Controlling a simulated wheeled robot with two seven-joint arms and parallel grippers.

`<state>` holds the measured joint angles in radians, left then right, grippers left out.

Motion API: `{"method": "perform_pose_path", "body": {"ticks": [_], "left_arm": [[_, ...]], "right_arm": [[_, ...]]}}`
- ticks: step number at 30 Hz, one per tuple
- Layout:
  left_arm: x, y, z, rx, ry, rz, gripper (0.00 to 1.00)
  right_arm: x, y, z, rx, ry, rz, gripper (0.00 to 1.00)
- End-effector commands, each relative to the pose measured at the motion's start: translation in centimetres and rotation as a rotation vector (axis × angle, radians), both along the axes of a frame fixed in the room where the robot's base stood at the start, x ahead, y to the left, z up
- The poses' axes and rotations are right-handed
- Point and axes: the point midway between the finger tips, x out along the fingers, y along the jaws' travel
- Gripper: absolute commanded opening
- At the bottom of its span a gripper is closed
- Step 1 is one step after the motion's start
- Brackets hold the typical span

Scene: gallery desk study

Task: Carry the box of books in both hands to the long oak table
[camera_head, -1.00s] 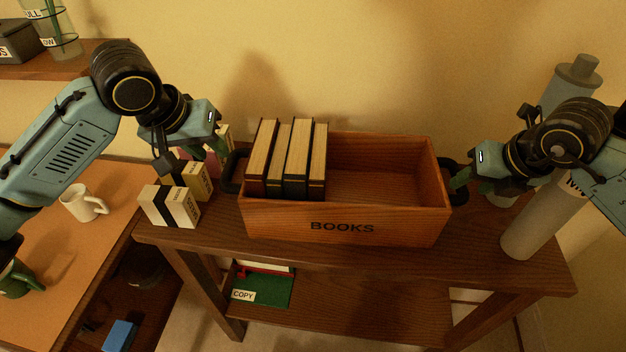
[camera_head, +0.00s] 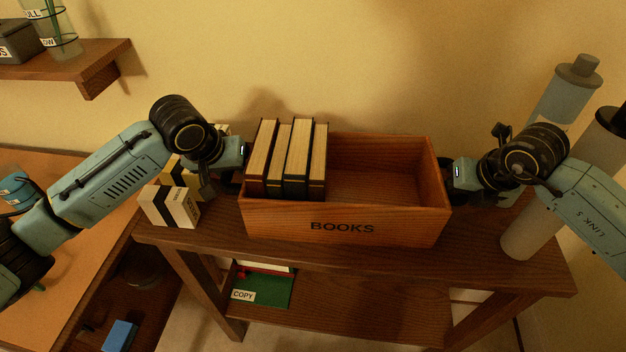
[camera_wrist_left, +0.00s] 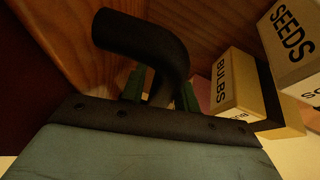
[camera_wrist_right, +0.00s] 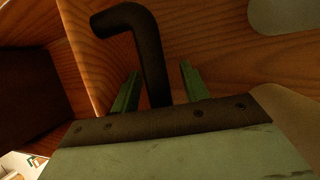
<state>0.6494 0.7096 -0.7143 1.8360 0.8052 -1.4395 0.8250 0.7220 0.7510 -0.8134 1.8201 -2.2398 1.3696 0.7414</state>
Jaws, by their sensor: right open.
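The wooden box of books (camera_head: 400,220), marked BOOKS, stands upright on a dark wood stand. Several books (camera_head: 290,155) stand in its left half; its right half is empty. My left gripper (camera_head: 238,158) is at the box's left end. In the left wrist view, its green fingers (camera_wrist_left: 160,88) are apart with the black left handle (camera_wrist_left: 140,35) between them. My right gripper (camera_head: 455,175) is at the right end. Its fingers (camera_wrist_right: 158,82) are open on either side of the black right handle (camera_wrist_right: 130,18). I cannot tell which surface is the long oak table.
Small cartons (camera_head: 170,206), marked SEEDS and BULBS in the left wrist view, stand close left of the box. Grey cylinders (camera_head: 528,230) stand at the stand's right end. A tan-topped desk (camera_head: 60,310) is at lower left. A wall shelf (camera_head: 95,65) is above left.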

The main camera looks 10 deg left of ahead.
Motion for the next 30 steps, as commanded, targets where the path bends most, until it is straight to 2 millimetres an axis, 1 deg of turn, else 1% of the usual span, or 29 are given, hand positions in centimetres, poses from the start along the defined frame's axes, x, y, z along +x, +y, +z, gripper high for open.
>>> {"method": "perform_pose_path", "body": {"ticks": [1, 6, 8, 11, 30], "left_arm": [[0.0, 0.0, 0.01, 0.0, 0.0, 0.0, 0.29], [-0.02, 0.02, 0.03, 0.0, 0.0, 0.0, 0.07], [-0.01, 0.01, 0.04, 0.0, 0.0, 0.0, 0.0], [-0.01, 0.02, 0.05, 0.0, 0.0, 0.0, 0.0], [0.01, 0.05, 0.1, 0.0, -0.001, 0.0, 0.0]], "right_arm": [[-0.01, 0.01, 0.0, 0.0, 0.0, 0.0, 0.44], [0.0, 0.01, 0.01, 0.0, 0.0, 0.0, 0.22], [0.0, 0.01, 0.01, 0.0, 0.0, 0.0, 0.14], [-0.01, 0.0, 0.02, 0.0, 0.0, 0.0, 0.01], [0.0, -0.04, 0.05, 0.0, 0.0, 0.0, 0.0]]}}
